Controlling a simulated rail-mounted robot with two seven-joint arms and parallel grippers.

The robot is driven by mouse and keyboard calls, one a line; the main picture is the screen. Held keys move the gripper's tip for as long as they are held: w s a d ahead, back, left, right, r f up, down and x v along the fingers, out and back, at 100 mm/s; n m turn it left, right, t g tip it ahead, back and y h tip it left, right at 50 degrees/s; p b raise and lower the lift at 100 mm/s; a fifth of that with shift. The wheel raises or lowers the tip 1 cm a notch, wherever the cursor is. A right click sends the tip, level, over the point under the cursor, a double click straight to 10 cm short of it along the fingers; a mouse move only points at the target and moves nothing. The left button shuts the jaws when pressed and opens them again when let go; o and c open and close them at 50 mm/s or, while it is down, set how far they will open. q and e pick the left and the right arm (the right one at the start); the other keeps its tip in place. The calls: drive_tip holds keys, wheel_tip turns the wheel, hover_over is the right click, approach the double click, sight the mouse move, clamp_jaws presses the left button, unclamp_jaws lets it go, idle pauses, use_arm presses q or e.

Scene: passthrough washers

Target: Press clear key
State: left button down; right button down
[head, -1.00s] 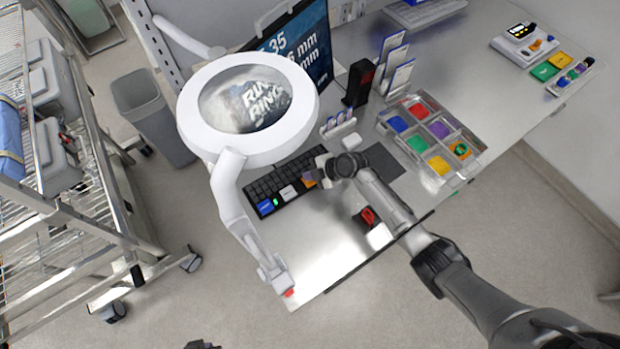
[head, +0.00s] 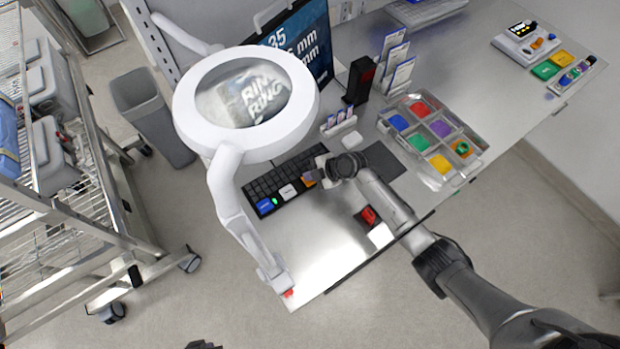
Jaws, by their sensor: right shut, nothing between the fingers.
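A black keyboard (head: 262,187) lies on the metal table, with a blue key (head: 265,205), a small green key (head: 275,200), a white key (head: 288,191) and an orange key (head: 308,182) along its near edge. I cannot read which key is the clear key. My right gripper (head: 313,176) is shut and empty over the keyboard's right end, close to the orange key. I cannot tell whether its fingertips touch a key. My left gripper does not show; only a small dark part appears at the bottom edge.
A white ring magnifier lamp (head: 225,185) stands left of the keyboard. A monitor (head: 310,45) is behind it. A tray of coloured compartments (head: 470,155) and a dark mat (head: 383,160) lie to the right. A red item (head: 369,215) sits near the table's front edge.

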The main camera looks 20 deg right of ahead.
idle(0.4)
drive_tip(key=shift+f+b, duration=0.45)
drive_tip(key=shift+b, duration=0.1)
idle(0.5)
drive_tip(key=shift+r, duration=0.2)
drive_tip(key=shift+r+p, duration=0.55)
drive_tip(key=shift+r, duration=0.15)
drive_tip(key=shift+r, duration=0.1)
drive_tip(key=shift+r+p, duration=1.7)
drive_tip(key=shift+r, duration=0.75)
